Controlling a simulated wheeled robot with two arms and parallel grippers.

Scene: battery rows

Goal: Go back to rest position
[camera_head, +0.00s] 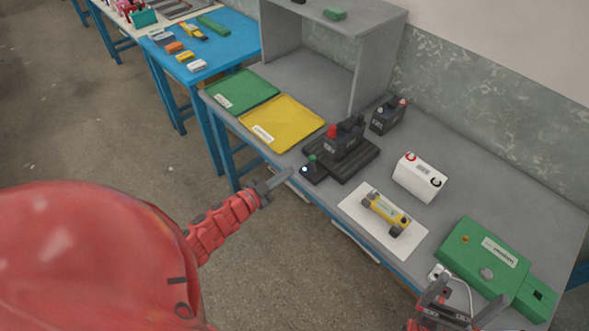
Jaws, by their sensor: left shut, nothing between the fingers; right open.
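My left gripper (279,181) is shut and empty. It is held out in front of the grey table's front edge, with its tip close to a small black box with a light and a green button (312,167). My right gripper (466,308) is open at the bottom right, in front of the green device (487,262). Its fingers are apart with nothing seen between them, and its lower part is cut off by the picture's edge.
The grey table (470,175) holds a black battery on a dark stand (343,140), another dark battery (387,117), a white battery (418,176), and a yellow device (385,211) on a white sheet. Yellow (283,122) and green (240,91) mats lie left. A blue table (228,48) stands beyond.

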